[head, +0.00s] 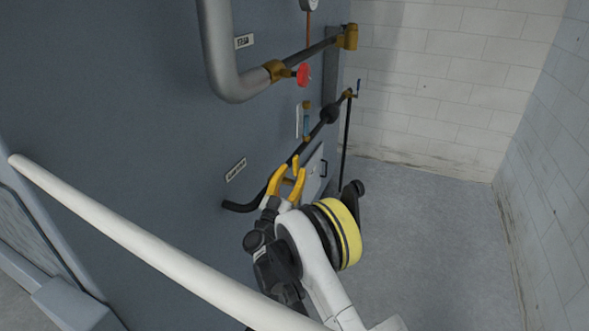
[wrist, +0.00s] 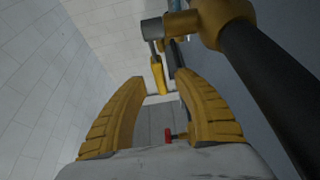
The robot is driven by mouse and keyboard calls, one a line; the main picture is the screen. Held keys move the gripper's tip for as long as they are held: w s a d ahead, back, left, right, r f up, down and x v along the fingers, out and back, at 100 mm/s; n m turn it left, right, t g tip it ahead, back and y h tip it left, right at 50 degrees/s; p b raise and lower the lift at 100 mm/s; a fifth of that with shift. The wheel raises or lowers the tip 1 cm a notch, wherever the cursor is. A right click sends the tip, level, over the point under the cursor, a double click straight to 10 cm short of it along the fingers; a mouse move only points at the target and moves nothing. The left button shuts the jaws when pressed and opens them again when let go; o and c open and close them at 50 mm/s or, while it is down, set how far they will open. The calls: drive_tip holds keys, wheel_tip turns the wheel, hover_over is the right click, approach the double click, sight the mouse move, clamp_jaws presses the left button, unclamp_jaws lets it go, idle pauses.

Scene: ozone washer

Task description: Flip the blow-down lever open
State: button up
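The blow-down lever appears to be the yellow handle on a grey metal arm (wrist: 157,72), beside a brass valve body (wrist: 222,18) on a black pipe in the wrist view. My gripper (wrist: 160,80) has its two yellow fingers spread, with the handle showing between their tips. I cannot tell whether they touch it. In the head view my gripper (head: 287,179) is up by the black pipe (head: 241,207) near the dark panel. Its fingers hide most of the valve, and the lever is hard to tell from them there.
A sight glass (head: 306,124) and a black pipe with a round dark fitting (head: 329,114) are close behind the gripper. A white rail (head: 130,235) crosses the foreground. The floor (head: 430,220) at right is clear.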

drive_tip(key=v, duration=1)
drive_tip(key=shift+s+f, duration=0.15)
drive_tip(key=shift+s, duration=0.15)
drive_tip(key=shift+a, duration=0.1)
drive_tip(key=w+d+r+g+h, duration=0.1)
drive_tip(key=w+d+r+g, duration=0.2)
drive_tip(key=d+r+g, duration=0.55)
drive_tip(key=s+d+r+g, duration=0.1)
drive_tip(key=s+d+r, duration=0.1)
drive_tip(key=d, duration=0.5)
drive_tip(key=s+d+r, duration=0.2)
drive_tip(key=s+d, duration=0.1)
drive_tip(key=d, duration=0.4)
drive_tip(key=s+d+n+g+y, duration=0.1)
drive_tip(key=s+d+g+y, duration=0.2)
drive_tip(key=s, duration=0.8)
drive_tip(key=s+d+n+g+y, duration=0.1)
drive_tip(key=s+d+n+y, duration=0.3)
drive_tip(key=s, duration=0.6)
drive_tip(key=s+a+f+m+y, duration=0.1)
drive_tip(key=s+a+f, duration=0.1)
drive_tip(key=s, duration=0.8)
drive_tip(key=shift+s+y, duration=0.25)
drive_tip(key=shift+y, duration=0.15)
